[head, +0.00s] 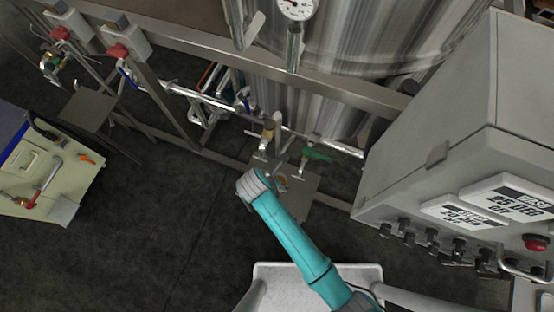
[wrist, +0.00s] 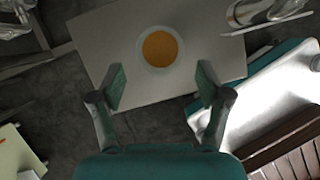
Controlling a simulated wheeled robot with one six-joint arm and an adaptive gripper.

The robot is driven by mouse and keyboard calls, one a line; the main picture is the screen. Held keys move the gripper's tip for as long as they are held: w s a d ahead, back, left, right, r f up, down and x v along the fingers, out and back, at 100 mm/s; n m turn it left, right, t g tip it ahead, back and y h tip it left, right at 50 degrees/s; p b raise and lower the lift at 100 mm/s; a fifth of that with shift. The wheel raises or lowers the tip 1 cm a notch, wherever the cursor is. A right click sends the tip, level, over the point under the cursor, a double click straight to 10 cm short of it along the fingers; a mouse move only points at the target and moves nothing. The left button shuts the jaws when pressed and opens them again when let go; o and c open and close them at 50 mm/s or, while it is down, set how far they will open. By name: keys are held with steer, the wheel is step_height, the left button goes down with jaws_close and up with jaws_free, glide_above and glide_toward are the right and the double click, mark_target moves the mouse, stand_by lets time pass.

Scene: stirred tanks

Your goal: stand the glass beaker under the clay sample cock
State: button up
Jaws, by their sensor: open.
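The glass beaker (wrist: 160,48) holds orange liquid and stands on a grey plate (wrist: 100,35) in the wrist view. In the head view the beaker (head: 282,182) shows small, just right of the end of my arm, on the plate (head: 306,186). My gripper (wrist: 162,82) is open and empty, its two fingers apart on the near side of the beaker, not around it. In the head view the arm's end hides the fingers. A tan, clay-coloured cock (head: 268,130) sits on the pipe above the plate's back left. Whether the beaker is directly under it I cannot tell.
A green-handled cock (head: 315,155) is to its right and a blue-handled one (head: 243,98) to its left. A grey control cabinet (head: 440,150) stands close on the right. A pale cart (head: 50,170) is at left, with open dark floor between.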

steer(key=v, duration=0.8)
